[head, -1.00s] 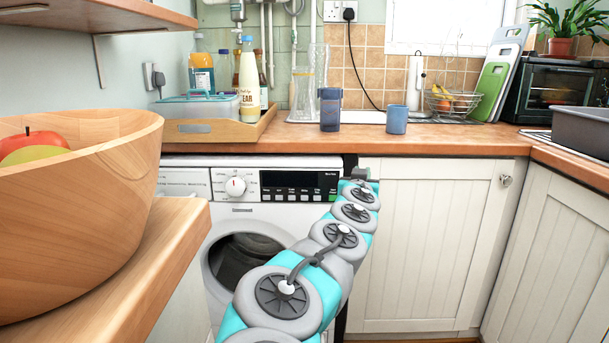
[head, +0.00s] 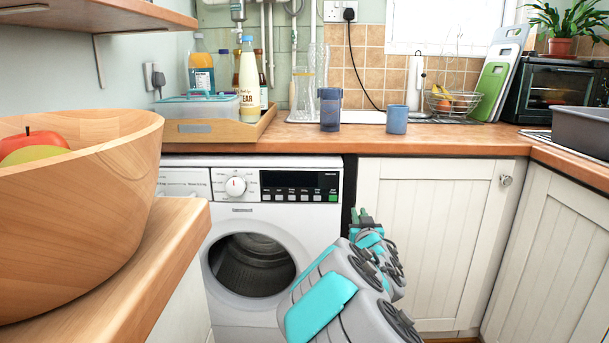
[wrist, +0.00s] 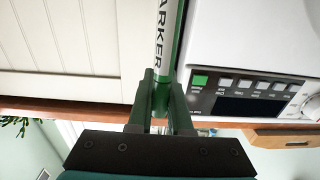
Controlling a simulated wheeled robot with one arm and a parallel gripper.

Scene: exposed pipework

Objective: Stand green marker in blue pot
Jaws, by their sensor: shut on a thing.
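A white marker with green parts and dark lettering (wrist: 164,35) is held in my gripper (wrist: 160,88) in the wrist view, its body running up out of the top of that view. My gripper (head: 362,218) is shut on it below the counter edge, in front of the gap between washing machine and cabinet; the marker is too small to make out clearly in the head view. A plain blue cup-like pot (head: 397,119) stands upright on the counter, above and right of my gripper. A darker blue, taller container (head: 330,110) stands left of it.
The wooden counter (head: 440,141) overhangs the washing machine (head: 250,225) and white cabinet (head: 430,240). A wooden tray (head: 205,138) with bottles is at left, and a wire fruit basket (head: 455,105) at right. A large wooden bowl (head: 80,215) is near left.

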